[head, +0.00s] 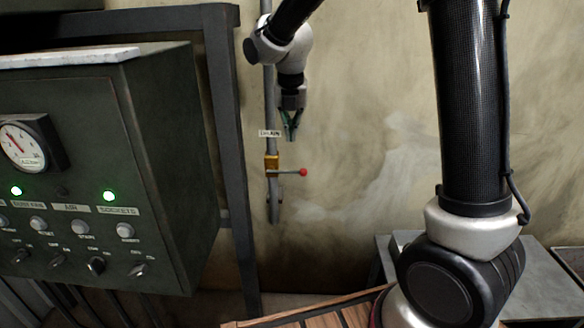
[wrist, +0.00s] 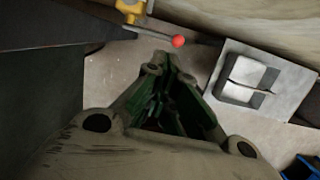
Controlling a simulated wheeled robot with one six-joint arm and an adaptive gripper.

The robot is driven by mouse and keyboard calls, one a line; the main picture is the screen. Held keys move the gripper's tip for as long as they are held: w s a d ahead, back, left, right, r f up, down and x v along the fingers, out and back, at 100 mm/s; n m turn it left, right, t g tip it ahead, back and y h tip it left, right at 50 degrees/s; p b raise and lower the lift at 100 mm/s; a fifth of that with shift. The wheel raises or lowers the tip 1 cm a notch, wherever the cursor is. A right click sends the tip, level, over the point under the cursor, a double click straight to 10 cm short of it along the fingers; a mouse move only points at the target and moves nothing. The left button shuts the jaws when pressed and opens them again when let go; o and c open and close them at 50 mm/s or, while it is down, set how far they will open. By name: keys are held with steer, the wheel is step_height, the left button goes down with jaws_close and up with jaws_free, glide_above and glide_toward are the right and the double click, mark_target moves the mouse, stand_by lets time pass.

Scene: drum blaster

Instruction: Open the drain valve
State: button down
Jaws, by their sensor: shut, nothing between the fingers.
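The drain valve (head: 271,165) is a brass body on a vertical grey pipe (head: 269,105) by the wall, under a small white label (head: 269,133). Its lever (head: 288,172) sticks out level to the right and ends in a red ball (head: 303,172). In the wrist view the brass valve body (wrist: 130,8) and red ball (wrist: 178,41) show at the top. My gripper (head: 291,139) points down just above the lever, apart from it. In the wrist view its green fingers (wrist: 165,60) are together, with nothing held, and the tips lie just below the ball.
A dark green control cabinet (head: 178,150) with a gauge and lit green lamps stands at the left, beside a dark metal frame (head: 232,150). A wooden slatted surface (head: 320,315) is at the bottom. The wall right of the lever is clear.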

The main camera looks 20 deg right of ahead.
steer(key=shift+f, duration=0.1)
stand_by(0.3)
glide_toward(286, 172)
step_height(286, 172, down, 7)
steer(key=d, duration=0.2)
steer(key=shift+s, duration=0.25)
steer(key=shift+a+f, duration=0.1)
steer(key=shift+f, duration=0.05)
